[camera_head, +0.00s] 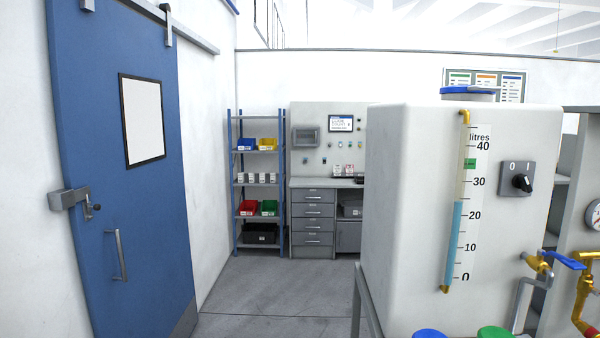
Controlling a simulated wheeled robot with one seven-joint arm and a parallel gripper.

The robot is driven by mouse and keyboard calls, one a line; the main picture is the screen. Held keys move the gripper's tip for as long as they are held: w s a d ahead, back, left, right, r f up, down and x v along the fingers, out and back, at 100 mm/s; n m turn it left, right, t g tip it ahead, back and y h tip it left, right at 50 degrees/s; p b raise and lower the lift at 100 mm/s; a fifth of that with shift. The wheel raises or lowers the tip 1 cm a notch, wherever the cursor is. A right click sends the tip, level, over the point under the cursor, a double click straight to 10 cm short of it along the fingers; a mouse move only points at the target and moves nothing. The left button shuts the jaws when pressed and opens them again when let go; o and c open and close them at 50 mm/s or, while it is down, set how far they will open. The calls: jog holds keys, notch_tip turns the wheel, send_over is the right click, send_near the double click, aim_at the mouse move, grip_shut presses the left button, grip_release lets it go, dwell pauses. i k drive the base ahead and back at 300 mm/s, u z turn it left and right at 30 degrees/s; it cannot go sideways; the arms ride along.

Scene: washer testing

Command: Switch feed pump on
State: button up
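A grey rotary switch plate (517,179) marked 0 and I is on the right face of a large pale tank (410,200). Its black knob (522,183) sits below the marks; which mark it points at is too small to tell. No label on it names the feed pump. A sight tube (455,240) with a litres scale (472,200) shows blue liquid a little above 20. A green mark (469,165) is between 30 and 40. My gripper is not in view.
Brass pipework with a blue valve lever (563,260) and a gauge (594,214) stand at the right. A blue cap (430,334) and a green cap (495,333) show at the bottom edge. A blue door (125,210) is at left. Floor (270,290) before the shelf (258,180) is clear.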

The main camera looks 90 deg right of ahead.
aim_at(520, 181)
jog(key=z, duration=4.45)
